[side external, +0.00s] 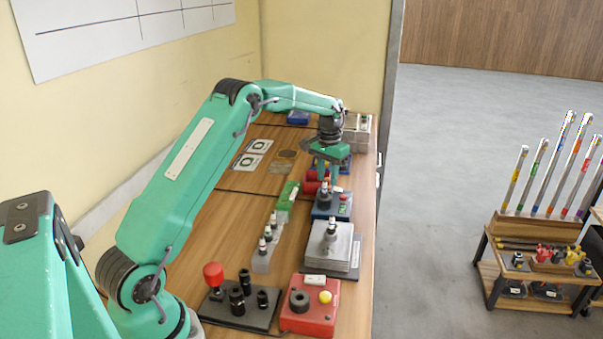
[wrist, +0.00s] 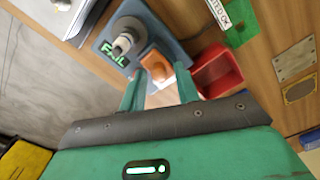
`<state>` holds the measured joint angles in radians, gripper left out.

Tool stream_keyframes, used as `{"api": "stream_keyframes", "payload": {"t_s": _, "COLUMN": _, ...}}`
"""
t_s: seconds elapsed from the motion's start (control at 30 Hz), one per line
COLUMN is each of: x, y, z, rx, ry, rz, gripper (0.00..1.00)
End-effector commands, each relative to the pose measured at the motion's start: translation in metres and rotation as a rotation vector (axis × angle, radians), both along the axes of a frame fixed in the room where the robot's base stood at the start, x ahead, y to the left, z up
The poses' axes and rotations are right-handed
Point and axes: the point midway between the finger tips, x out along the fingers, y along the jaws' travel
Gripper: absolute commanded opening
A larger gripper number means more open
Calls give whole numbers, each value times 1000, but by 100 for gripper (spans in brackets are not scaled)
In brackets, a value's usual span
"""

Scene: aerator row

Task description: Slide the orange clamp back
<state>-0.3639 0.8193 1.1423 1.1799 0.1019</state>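The orange clamp (wrist: 157,66) shows in the wrist view on a blue fixture (wrist: 104,48), beside a grey round part (wrist: 126,42). The fixture's green display reads FAIL. My gripper (wrist: 160,68) is open, with one finger on each side of the clamp's near end. I cannot tell whether either finger touches it. In the side view my gripper (side external: 327,178) points down at the far side of the blue fixture (side external: 334,207). The clamp cannot be made out there.
A red bin (wrist: 216,70) sits close beside one finger. A green block (wrist: 238,33) with a label lies past it. In the side view, a grey plate stack (side external: 328,249), a red box (side external: 309,318) and a dark base with a red knob (side external: 213,275) stand nearer.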

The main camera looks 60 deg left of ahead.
Motion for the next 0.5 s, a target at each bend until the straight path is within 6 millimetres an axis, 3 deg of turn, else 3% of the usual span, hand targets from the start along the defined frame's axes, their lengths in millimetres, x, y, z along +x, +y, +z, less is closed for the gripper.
{"api": "stream_keyframes", "payload": {"t_s": 0.5, "x": 0, "y": 0, "z": 38, "rx": 1, "ry": -2, "rz": 0, "gripper": 32}}
